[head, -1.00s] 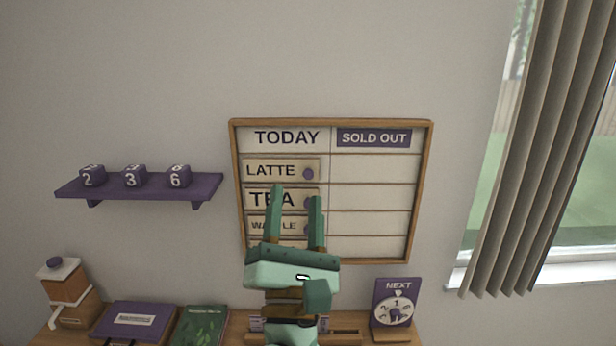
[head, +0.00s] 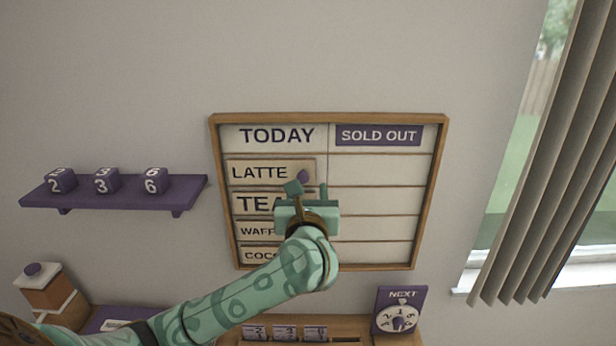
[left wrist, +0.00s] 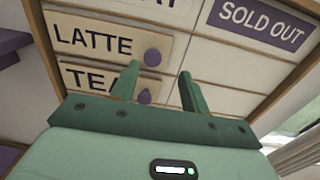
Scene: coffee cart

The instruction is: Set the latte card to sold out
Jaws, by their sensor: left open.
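The latte card (head: 262,172) hangs in the TODAY column of the framed menu board (head: 376,225), in the top row, with a purple knob (head: 303,177) at its right end. It also shows in the left wrist view (left wrist: 92,40), with its knob (left wrist: 152,57) just beyond my fingers. The SOLD OUT column (head: 378,168) to the right is empty. My left gripper (head: 307,190) is open and empty in front of the board, just below the latte knob. In the left wrist view its fingers (left wrist: 158,82) stand either side of the tea card's knob (left wrist: 145,97). My right gripper is not in view.
The tea card (head: 254,203), waffle card (head: 254,231) and cocoa card (head: 256,255) sit below, partly hidden by my left arm. A purple shelf (head: 115,196) with number cubes is left of the board. A NEXT dial (head: 401,311) stands below right.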

